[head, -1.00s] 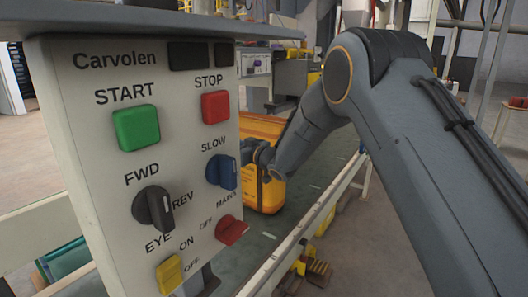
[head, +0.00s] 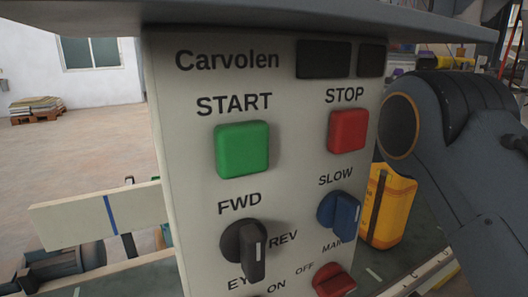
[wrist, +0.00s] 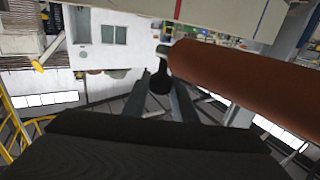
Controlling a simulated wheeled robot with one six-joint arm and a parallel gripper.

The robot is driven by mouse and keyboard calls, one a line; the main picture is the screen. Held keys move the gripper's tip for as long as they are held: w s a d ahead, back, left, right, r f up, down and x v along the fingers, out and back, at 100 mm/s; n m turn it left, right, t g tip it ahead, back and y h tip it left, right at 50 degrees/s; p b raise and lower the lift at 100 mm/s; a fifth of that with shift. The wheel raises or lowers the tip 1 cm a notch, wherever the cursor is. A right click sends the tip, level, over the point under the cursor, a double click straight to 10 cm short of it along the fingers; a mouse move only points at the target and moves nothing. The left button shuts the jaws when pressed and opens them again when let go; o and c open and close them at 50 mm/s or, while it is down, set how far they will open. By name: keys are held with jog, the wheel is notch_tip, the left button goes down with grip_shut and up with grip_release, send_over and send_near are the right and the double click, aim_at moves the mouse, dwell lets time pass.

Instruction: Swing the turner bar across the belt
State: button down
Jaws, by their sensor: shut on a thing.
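A cream board (head: 88,216) with a blue stripe, which looks like the turner bar, reaches out to the left from behind the control panel in the head view. Its right end is hidden by the panel. In the wrist view a pale board (wrist: 225,14) with a red line and a blue line crosses the top. My gripper (wrist: 163,92) shows its two dark fingers around a dark green-black rounded handle (wrist: 159,80); it is shut on it. The head view does not show my gripper; the panel hides it. The belt (head: 125,280) is mostly covered by the panel.
The Carvolen control panel (head: 190,150) with buttons and knobs stands close in front. A yellow container (head: 389,207) is on the belt to its right. A reddish-brown cylinder (wrist: 245,80) lies close to my fingers. Open floor (head: 75,150) extends at the left.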

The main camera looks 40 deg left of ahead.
jog(key=shift+s+a, duration=0.2)
jog(key=shift+s, duration=0.05)
jog(key=shift+w+d, duration=0.15)
jog(key=shift+w, duration=0.05)
jog(key=c, duration=1.5)
grip_release()
jog(key=shift+o, duration=0.2)
